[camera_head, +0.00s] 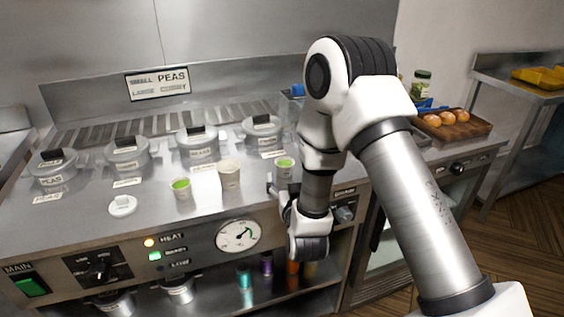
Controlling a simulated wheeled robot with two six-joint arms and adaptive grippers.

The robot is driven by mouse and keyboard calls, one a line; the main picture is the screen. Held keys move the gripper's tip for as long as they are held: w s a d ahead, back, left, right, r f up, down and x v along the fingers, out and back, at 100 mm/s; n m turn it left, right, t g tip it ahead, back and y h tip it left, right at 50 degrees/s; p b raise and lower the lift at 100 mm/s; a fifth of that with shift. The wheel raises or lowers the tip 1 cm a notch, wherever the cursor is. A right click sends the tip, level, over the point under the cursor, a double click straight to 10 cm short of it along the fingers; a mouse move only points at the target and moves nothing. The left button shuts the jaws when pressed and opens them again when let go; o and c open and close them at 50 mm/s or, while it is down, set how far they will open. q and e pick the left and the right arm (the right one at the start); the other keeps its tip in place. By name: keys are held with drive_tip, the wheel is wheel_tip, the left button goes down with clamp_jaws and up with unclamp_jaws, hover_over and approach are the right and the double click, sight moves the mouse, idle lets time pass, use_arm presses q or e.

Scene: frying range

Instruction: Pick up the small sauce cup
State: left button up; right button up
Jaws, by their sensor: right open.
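A small pale cup with green contents (181,190) stands upright on the steel counter. A second small cup with green contents (284,169) stands to its right, close to my right gripper. A taller pale cup (229,176) stands between them. My right gripper (273,192) is open, at the counter's front edge, just below and left of the right-hand small cup in the picture. My wrist and forearm hide part of the area beside it. I cannot tell whether the gripper touches the cup. My left gripper is not in view.
A white lid (122,205) lies at front left. A wooden tray (455,125) of round brown items is at right. A gauge (238,236) is on the front panel.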

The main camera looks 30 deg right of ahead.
sight(286, 169)
drive_tip(key=shift+w+d+r, duration=0.2)
drive_tip(key=shift+w+r, duration=0.05)
drive_tip(key=shift+w, duration=0.1)
drive_tip(key=p+x, duration=0.1)
drive_tip(key=x, duration=0.4)
drive_tip(key=shift+w+d+f, duration=0.1)
drive_tip(key=shift+w+f, duration=0.1)
drive_tip(key=shift+w, duration=0.1)
drive_tip(key=shift+s, duration=0.1)
drive_tip(key=shift+r, duration=0.1)
drive_tip(key=shift+c, duration=1.4)
drive_tip(key=c, duration=0.7)
